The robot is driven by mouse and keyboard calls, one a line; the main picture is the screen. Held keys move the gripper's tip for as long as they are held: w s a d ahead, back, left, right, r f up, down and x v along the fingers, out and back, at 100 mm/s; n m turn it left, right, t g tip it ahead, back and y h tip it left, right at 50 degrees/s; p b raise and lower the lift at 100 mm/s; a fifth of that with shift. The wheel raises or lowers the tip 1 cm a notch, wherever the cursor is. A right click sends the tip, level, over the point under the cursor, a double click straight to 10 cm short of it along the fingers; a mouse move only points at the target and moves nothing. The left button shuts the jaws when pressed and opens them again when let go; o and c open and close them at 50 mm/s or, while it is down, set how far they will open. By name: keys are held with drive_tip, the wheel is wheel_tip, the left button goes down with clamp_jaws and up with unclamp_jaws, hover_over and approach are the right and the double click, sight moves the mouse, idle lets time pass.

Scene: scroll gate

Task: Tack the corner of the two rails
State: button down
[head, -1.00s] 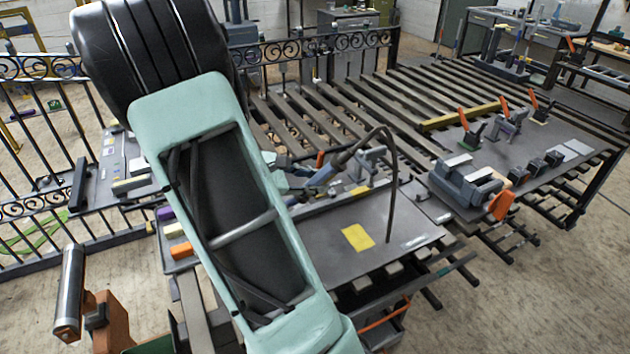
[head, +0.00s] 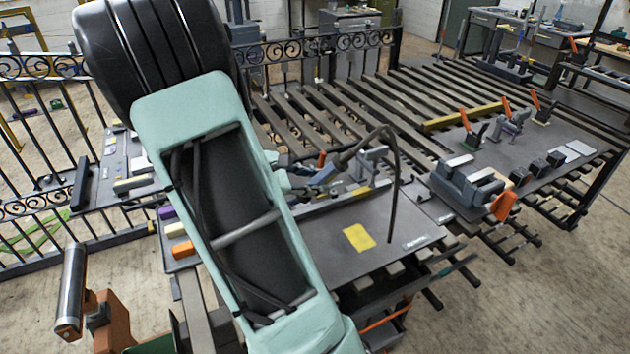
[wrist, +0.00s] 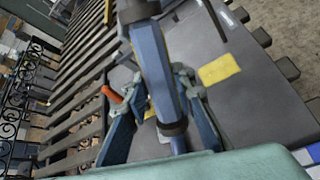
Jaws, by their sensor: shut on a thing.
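A welding torch with a blue handle (wrist: 157,65) is in my gripper (wrist: 165,112), whose blue fingers close around it in the wrist view. In the head view the torch (head: 328,172) is low over the back of the grey work plate (head: 335,245), beside a grey clamp (head: 370,162). A black cable (head: 395,150) arches from the torch down to the plate. My gripper in the head view (head: 298,180) is partly covered by my arm. The torch tip and the corner of the two rails cannot be made out; my arm and gripper cover that area.
A yellow square (head: 358,237) lies on the bare front of the plate. To the right, a vise-like block (head: 468,182) and orange-handled clamps (head: 470,130) stand on another plate. A slatted bench (head: 330,110) and a scrollwork gate panel (head: 325,50) lie behind.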

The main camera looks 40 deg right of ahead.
sight(344, 156)
drive_tip(key=shift+s+d+r+p, duration=0.7)
drive_tip(key=shift+s+r, duration=0.1)
drive_tip(key=shift+r, duration=0.45)
drive_tip(key=shift+s+d+r+p, duration=0.6)
drive_tip(key=shift+s+d+r, duration=0.15)
drive_tip(key=shift+r, duration=0.55)
drive_tip(key=shift+s+d+r+p, duration=0.65)
drive_tip(key=shift+s+r, duration=0.2)
drive_tip(key=shift+r, duration=0.4)
drive_tip(key=shift+w, duration=0.1)
